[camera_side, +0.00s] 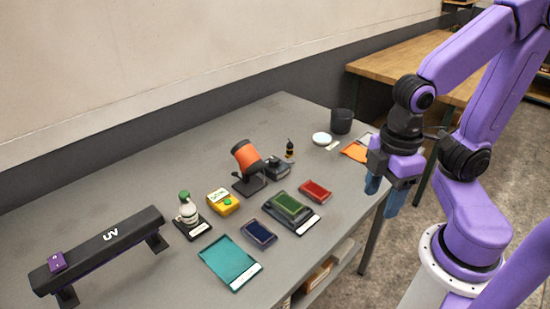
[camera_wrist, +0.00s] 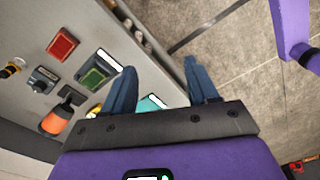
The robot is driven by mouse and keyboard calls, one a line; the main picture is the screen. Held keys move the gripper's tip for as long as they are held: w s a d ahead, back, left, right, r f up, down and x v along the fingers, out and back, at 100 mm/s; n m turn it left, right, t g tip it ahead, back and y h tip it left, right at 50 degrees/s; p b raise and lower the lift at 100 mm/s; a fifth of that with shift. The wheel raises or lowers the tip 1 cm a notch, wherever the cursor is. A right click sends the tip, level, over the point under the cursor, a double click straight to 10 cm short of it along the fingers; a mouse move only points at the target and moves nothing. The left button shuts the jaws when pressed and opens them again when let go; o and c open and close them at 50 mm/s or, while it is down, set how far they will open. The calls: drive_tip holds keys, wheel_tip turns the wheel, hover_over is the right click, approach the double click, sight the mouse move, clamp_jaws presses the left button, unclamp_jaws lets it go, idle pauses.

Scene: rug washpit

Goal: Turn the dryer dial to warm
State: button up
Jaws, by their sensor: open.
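An orange and black drum-shaped unit (camera_side: 247,157), which looks like the dryer, stands on a dark foot on the grey table. It also shows in the wrist view (camera_wrist: 56,120). A small dark box (camera_side: 278,168) sits close beside it and also shows in the wrist view (camera_wrist: 43,79). It may carry the dial, but the dial's marks and setting are too small to read. My gripper (camera_side: 383,195), with blue fingers, is open and empty beyond the table's right edge, well apart from the box. Its spread fingers also show in the wrist view (camera_wrist: 159,68).
A green pad (camera_side: 288,205), a red pad (camera_side: 315,191) and a blue pad (camera_side: 258,233) lie between the box and the table's front edge. A small dark bottle (camera_side: 289,150) stands behind the box. A black cup (camera_side: 341,121) stands at the far right corner.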

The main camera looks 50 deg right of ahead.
drive_tip(key=w+a+m+y, duration=0.1)
drive_tip(key=w+a, duration=0.1)
drive_tip(key=w, duration=0.8)
drive_tip(key=m+t+y, duration=0.2)
drive_tip(key=t, duration=0.1)
hover_over(274, 159)
drive_tip(key=s+d, duration=0.5)
drive_tip(key=x, duration=1.7)
drive_tip(key=shift+w+d+f, duration=0.15)
drive_tip(key=shift+f, duration=0.1)
drive_tip(key=c, duration=1)
